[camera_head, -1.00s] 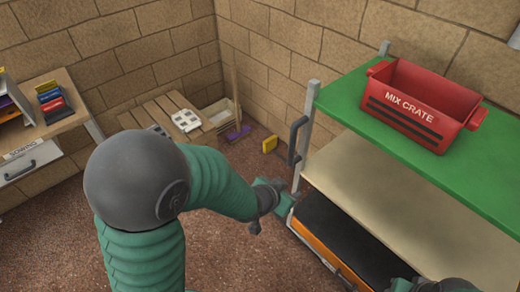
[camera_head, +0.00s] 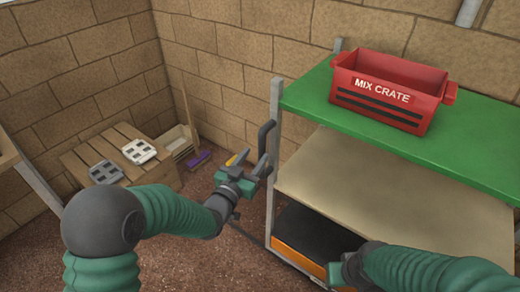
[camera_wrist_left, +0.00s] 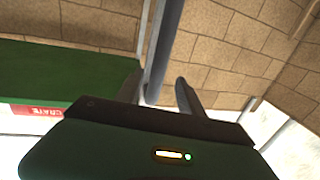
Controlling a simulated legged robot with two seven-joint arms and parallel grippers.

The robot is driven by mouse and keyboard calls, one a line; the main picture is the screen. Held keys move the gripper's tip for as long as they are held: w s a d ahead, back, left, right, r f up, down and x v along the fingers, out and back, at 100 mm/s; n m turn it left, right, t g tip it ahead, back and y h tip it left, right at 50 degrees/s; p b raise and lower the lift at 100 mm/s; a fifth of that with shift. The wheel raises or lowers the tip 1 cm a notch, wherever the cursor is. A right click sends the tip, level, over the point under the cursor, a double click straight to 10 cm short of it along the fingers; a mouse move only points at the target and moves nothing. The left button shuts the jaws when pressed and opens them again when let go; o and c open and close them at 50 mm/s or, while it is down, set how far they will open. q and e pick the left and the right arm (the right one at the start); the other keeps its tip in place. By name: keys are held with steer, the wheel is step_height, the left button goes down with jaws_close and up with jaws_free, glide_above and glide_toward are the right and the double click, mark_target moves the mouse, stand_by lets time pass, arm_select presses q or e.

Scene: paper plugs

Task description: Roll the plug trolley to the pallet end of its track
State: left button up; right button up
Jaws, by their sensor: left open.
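The plug trolley has a green top shelf (camera_head: 300,98), a beige middle shelf (camera_head: 375,190) and grey posts. A dark upright handle (camera_head: 266,135) is on its left end post. My left gripper (camera_head: 251,162) is open beside the lower part of this handle. In the left wrist view a grey bar (camera_wrist_left: 160,55) rises between the two fingers of that gripper (camera_wrist_left: 160,92); I cannot tell whether they touch it. The slatted wooden pallet (camera_head: 90,160) is at the back left. My right gripper (camera_head: 340,272) is low by the trolley's front; its fingers are unclear.
A red mix crate (camera_head: 392,90) stands on the green shelf. A white part (camera_head: 139,151) and a grey part (camera_head: 106,172) lie on the pallet. A purple item (camera_head: 199,159) is on the floor beside it. Brick walls close the corner behind.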

mark_target(260, 151)
arm_select(q)
steer(key=x, duration=0.4)
steer(key=shift+w+d, duration=0.2)
steer(key=shift+w, duration=0.05)
steer(key=shift+w+d, duration=0.25)
steer(key=shift+d, duration=0.1)
steer(key=shift+a, duration=0.2)
steer(key=c, duration=0.5)
jaws_close()
steer(key=shift+r, duration=0.1)
